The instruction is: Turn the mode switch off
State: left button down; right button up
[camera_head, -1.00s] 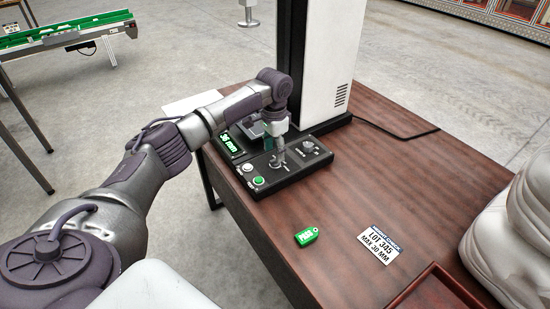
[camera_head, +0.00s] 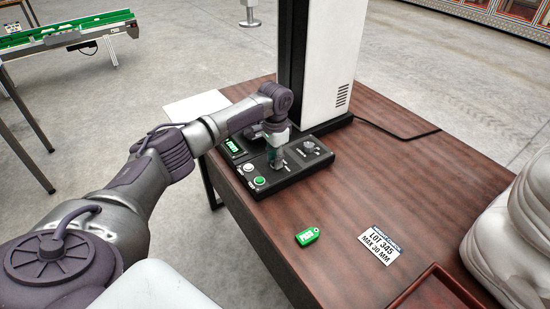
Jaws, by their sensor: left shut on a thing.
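A black control panel (camera_head: 290,178) sits on the brown table at the foot of a white column. My left gripper (camera_head: 276,162) comes down on the middle of the panel, shut on a switch knob that its fingers mostly hide. I cannot read the labels around that knob. A second grey knob (camera_head: 309,146) stands free at the panel's right part. A green button (camera_head: 260,181) and a pale button (camera_head: 248,167) are at the panel's front left. A small display (camera_head: 233,147) with green text is at the panel's left. My right gripper is out of view.
The white column (camera_head: 327,60) rises behind the panel. On the table lie a green tag (camera_head: 307,236), a white lot label (camera_head: 379,246) and a red-brown tray (camera_head: 436,290). A pale wrapped bulk (camera_head: 510,235) stands at the right. The tabletop right of the panel is clear.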

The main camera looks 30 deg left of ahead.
pick_arm(q)
jog(key=shift+r+n+p, duration=0.25)
jog(key=shift+n+p, duration=0.25)
jog(key=shift+p, duration=0.4)
jog(key=n+p, duration=0.3)
jog(key=p, duration=0.1)
jog(key=n+p, duration=0.3)
jog(key=p, duration=0.1)
jog(key=shift+d+n, duration=0.2)
jog(key=shift+n, duration=0.1)
jog(key=shift+f+n+p, duration=0.1)
jog(key=shift+n+p, duration=1)
jog(key=shift+f+n+p, duration=0.1)
jog(key=shift+n+p, duration=0.45)
jog(key=shift+n, duration=0.55)
jog(key=c, duration=0.9)
grip_release()
